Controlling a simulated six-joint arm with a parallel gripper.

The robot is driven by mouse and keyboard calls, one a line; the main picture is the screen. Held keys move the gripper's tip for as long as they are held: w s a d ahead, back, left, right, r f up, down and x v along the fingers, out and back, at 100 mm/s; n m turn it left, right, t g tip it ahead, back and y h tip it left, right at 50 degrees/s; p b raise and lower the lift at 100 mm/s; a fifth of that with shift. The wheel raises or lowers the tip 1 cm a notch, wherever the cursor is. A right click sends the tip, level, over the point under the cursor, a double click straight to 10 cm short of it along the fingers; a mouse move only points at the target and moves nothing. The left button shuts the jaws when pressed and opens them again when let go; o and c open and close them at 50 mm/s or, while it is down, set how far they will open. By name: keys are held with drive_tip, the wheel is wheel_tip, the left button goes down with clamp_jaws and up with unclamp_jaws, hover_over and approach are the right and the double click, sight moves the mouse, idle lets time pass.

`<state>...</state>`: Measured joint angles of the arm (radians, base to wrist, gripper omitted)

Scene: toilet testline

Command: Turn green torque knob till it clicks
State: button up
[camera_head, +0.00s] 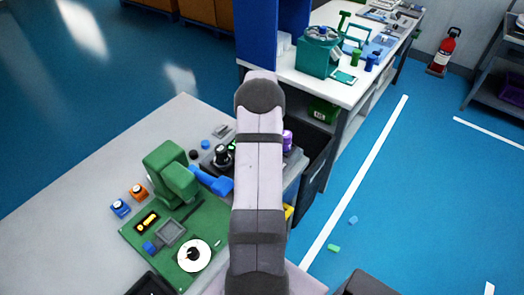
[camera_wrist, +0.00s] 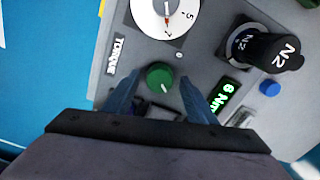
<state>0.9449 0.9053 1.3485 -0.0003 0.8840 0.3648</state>
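The green torque knob (camera_wrist: 160,77) is round with a pale pointer mark. It sits on the grey panel (camera_wrist: 205,60) in the wrist view, near the printed label "TORQUE" (camera_wrist: 122,60). My gripper (camera_wrist: 158,88) is open, with one blue finger to each side and slightly below the knob in the picture. There is a gap between the fingers and the knob; I cannot tell their height above the panel. A lit display (camera_wrist: 226,95) reads 6 Nm. In the head view, my arm covers part of the panel, and I cannot make out the green knob.
A white dial gauge (camera_wrist: 167,14), a black N2 knob (camera_wrist: 275,50) and a blue button (camera_wrist: 270,88) are near the torque knob. In the head view, a green press-like fixture (camera_head: 170,172) and green board (camera_head: 150,240) lie left of my arm.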

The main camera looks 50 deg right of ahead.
idle(0.3)
drive_tip(key=shift+r+b, duration=1.15)
drive_tip(key=shift+r, duration=2.5)
drive_tip(key=shift+w+a+r, duration=0.15)
drive_tip(key=shift+a+r, duration=0.05)
drive_tip(key=shift+r, duration=0.05)
drive_tip(key=w+a+r+n+t+p, duration=0.1)
drive_tip(key=w+a+r+n+p, duration=0.15)
drive_tip(key=a+r, duration=0.4)
drive_tip(key=w+a+r+n+h+p, duration=0.1)
drive_tip(key=a+r+n, duration=0.25)
drive_tip(key=a, duration=0.55)
drive_tip(key=w+a+r+n+t+p, duration=0.1)
drive_tip(key=a+r+n, duration=0.2)
drive_tip(key=a+r, duration=0.4)
drive_tip(key=s+a+f+n+g+b, duration=0.1)
drive_tip(key=s+a+f+n+b, duration=0.1)
drive_tip(key=s+a+f, duration=0.4)
drive_tip(key=s+a+f+n+g+y+b, duration=0.1)
drive_tip(key=s+a+f+n+b, duration=0.1)
drive_tip(key=s+a+f+n, duration=0.2)
drive_tip(key=s+a+f, duration=0.3)
drive_tip(key=a+f, duration=0.4)
drive_tip(key=a, duration=0.1)
drive_tip(key=shift+a, duration=0.35)
